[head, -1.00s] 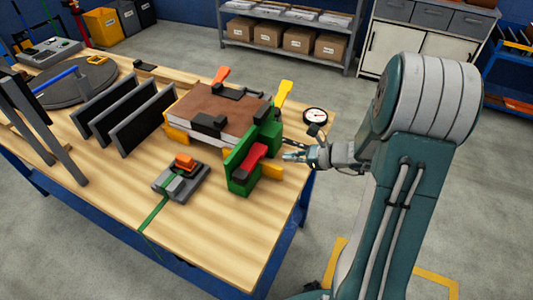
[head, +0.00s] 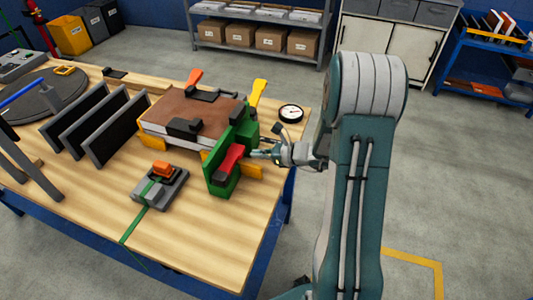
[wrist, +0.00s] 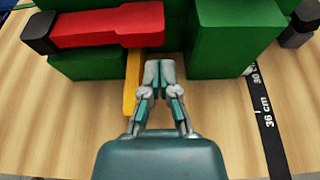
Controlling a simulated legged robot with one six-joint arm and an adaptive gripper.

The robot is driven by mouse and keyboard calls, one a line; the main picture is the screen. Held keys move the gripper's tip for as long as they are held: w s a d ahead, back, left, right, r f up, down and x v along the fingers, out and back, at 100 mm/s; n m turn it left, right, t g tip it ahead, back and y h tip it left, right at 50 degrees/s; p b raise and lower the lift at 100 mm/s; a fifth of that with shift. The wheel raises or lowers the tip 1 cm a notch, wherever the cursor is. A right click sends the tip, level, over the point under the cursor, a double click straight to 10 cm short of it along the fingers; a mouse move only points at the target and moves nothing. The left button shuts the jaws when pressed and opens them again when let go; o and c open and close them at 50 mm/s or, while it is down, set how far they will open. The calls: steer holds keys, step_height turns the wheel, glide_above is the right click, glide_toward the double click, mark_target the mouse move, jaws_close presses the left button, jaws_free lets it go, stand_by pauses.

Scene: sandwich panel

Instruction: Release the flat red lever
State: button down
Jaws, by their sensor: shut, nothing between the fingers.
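The flat red lever (head: 231,158) lies along the top of a green clamp block (head: 219,183) at the near right end of the panel fixture. In the wrist view the red lever (wrist: 108,24) is at the upper left, with a black end piece at its left tip. My gripper (head: 254,153) is just right of the lever in the head view. In the wrist view my gripper (wrist: 159,68) has its fingertips together and empty, below and right of the lever, apart from it. A yellow bar (wrist: 131,84) shows left of the fingertips.
A brown-topped panel (head: 190,108) sits in the fixture, with upright orange (head: 194,78) and yellow (head: 258,90) levers behind. A dial gauge (head: 291,113) stands to the right. A strapping tool (head: 160,186) lies in front. A measuring tape (wrist: 266,115) lies right of my gripper.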

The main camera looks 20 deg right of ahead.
mark_target(229, 139)
steer(key=shift+x, duration=2.25)
steer(key=shift+r, duration=0.1)
step_height(229, 139, up, 4)
steer(key=n, duration=0.1)
steer(key=n+t+h, duration=0.1)
steer(key=shift+a+r+n, duration=0.1)
steer(key=shift+r+n, duration=0.1)
steer(key=shift+n, duration=0.2)
steer(key=shift+s+r, duration=0.15)
steer(key=shift+r, duration=0.45)
steer(key=shift+r, duration=0.1)
